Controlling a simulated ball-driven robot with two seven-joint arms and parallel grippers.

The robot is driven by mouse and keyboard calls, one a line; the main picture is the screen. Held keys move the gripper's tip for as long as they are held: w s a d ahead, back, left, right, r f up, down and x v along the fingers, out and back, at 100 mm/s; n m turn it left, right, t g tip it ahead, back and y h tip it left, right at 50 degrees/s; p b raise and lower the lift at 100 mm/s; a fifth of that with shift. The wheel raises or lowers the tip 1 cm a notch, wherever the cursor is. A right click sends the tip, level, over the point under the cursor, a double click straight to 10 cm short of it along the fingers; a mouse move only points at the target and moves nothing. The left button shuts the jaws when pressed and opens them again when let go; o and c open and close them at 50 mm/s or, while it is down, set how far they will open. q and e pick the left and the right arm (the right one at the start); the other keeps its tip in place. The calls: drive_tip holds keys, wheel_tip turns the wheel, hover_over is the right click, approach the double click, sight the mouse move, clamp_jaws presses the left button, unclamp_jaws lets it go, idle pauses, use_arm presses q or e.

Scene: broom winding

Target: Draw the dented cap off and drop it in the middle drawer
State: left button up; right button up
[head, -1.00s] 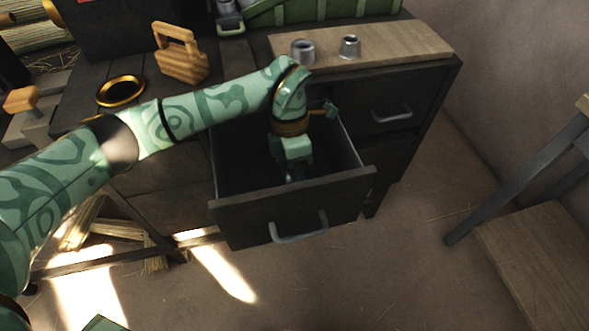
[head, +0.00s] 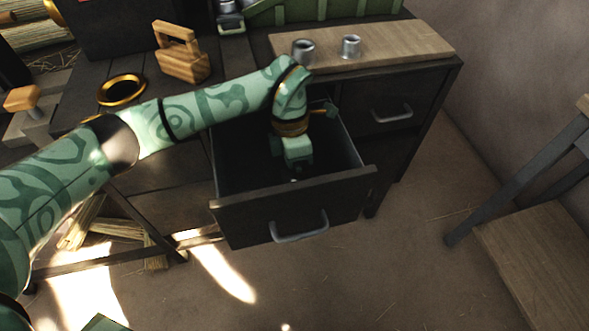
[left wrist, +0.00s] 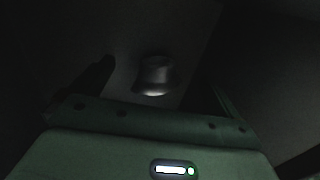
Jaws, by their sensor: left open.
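A dull grey metal cap (left wrist: 153,76) lies on the dark drawer floor in the left wrist view; any dent is too dark to make out. My left gripper (head: 295,176) reaches down inside the pulled-out drawer (head: 290,205). It is open, its dim fingers on either side of the cap in the left wrist view, apart from it. In the head view the cap is mostly hidden below the gripper. My right gripper is out of view.
Two grey metal pieces (head: 351,46) (head: 303,50) stand on the wooden board (head: 400,46) on the bench. A shut drawer (head: 392,110) is to the right. A gold ring (head: 121,89) and a wooden block with handle (head: 181,55) sit at left.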

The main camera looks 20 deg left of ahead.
use_arm(q)
drive_tip(key=shift+s+f, duration=0.4)
drive_tip(key=shift+f, duration=0.4)
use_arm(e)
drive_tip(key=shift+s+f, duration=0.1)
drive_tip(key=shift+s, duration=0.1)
use_arm(q)
drive_tip(key=shift+r, duration=0.1)
drive_tip(key=shift+p+v, duration=0.8)
drive_tip(key=shift+v, duration=0.2)
drive_tip(key=shift+w+d+r+p, duration=0.25)
drive_tip(key=shift+d+r+p, duration=0.2)
drive_tip(key=shift+r, duration=0.3)
drive_tip(key=shift+s+p+v, duration=0.15)
drive_tip(key=shift+p+v, duration=0.25)
drive_tip(key=shift+v, duration=0.3)
drive_tip(key=shift+s+p+v, duration=0.15)
drive_tip(key=shift+p+v, duration=0.2)
drive_tip(key=shift+v, duration=0.35)
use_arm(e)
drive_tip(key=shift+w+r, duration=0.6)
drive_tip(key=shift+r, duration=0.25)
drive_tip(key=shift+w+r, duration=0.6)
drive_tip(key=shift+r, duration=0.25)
use_arm(q)
drive_tip(key=shift+s, duration=0.1)
